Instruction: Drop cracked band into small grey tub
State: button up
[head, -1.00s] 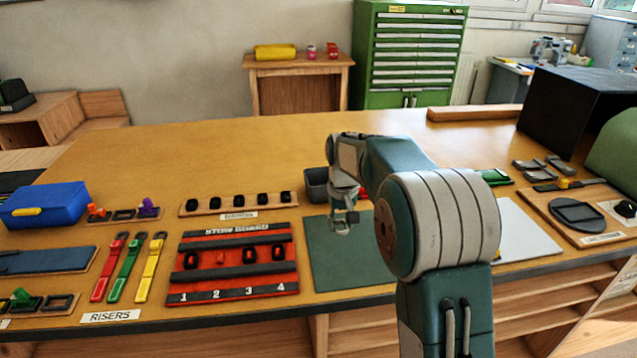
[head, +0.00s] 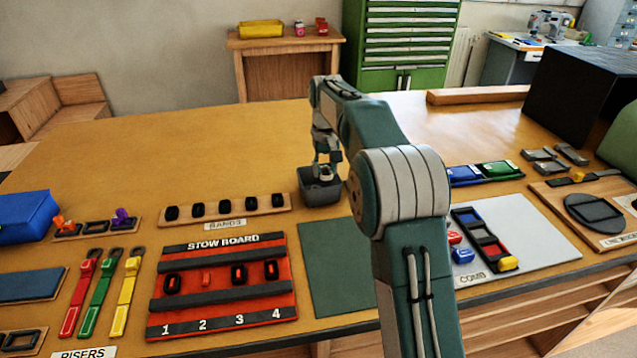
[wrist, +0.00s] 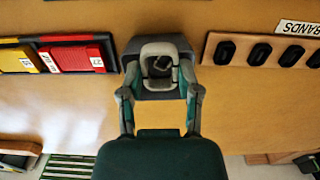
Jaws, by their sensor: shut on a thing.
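The small grey tub (head: 320,190) stands on the table just beyond the green mat. My gripper (head: 325,172) points down at the tub, with its fingertips at the tub's opening. In the wrist view my gripper (wrist: 160,68) is shut on a small dark piece, taken as the cracked band (wrist: 161,63). The tub (wrist: 130,50) lies right behind the fingertips there. The band is mostly hidden by the fingers and cannot be made out in the head view. I cannot tell whether it touches the tub, and no crack is visible.
A wooden rack of several black bands (head: 225,209) lies left of the tub. The red stow board (head: 221,300) is in front of it, with black bands and a red piece. The green mat (head: 338,262) is bare. Blue and green cases (head: 481,173) lie to the right.

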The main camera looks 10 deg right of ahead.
send_near(318, 183)
jog(key=s+f, duration=0.1)
jog(key=s, duration=0.2)
jog(key=s+f, duration=0.1)
jog(key=shift+s+a+f, duration=0.3)
jog(key=shift+a+f, duration=0.05)
jog(key=shift+a, duration=0.05)
jog(key=shift+w+f, duration=0.1)
jog(key=shift+f, duration=1.5)
jog(key=shift+f, duration=0.4)
jog(key=o, duration=0.7)
jog(key=shift+o, duration=0.2)
jog(key=shift+r, duration=0.15)
